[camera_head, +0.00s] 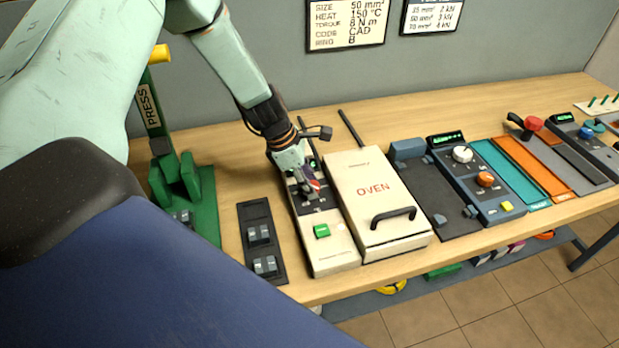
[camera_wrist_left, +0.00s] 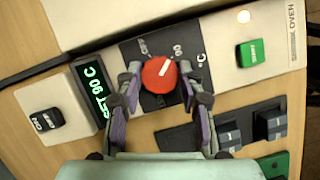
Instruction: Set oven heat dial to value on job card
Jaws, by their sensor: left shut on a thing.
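The job card (camera_head: 345,23) on the wall reads HEAT 150 °C. The oven control panel (camera_head: 333,254) stands left of the cream oven box (camera_head: 377,203). My left gripper (camera_wrist_left: 160,82) is shut on the red heat dial (camera_wrist_left: 159,75), one finger on either side. In the head view the left gripper (camera_head: 309,185) reaches down over the panel and mostly hides the dial. The dial's white pointer tilts up and right in the wrist view. The green display (camera_wrist_left: 95,92) appears to read SET 90 C. My right gripper is not in view.
A green start button (camera_wrist_left: 253,52) and a black on/off switch (camera_wrist_left: 46,120) sit on the same panel. A green press (camera_head: 180,185) and a dark tray with metal blocks (camera_head: 252,213) stand to the left. Another dial unit (camera_head: 475,180) stands right of the oven.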

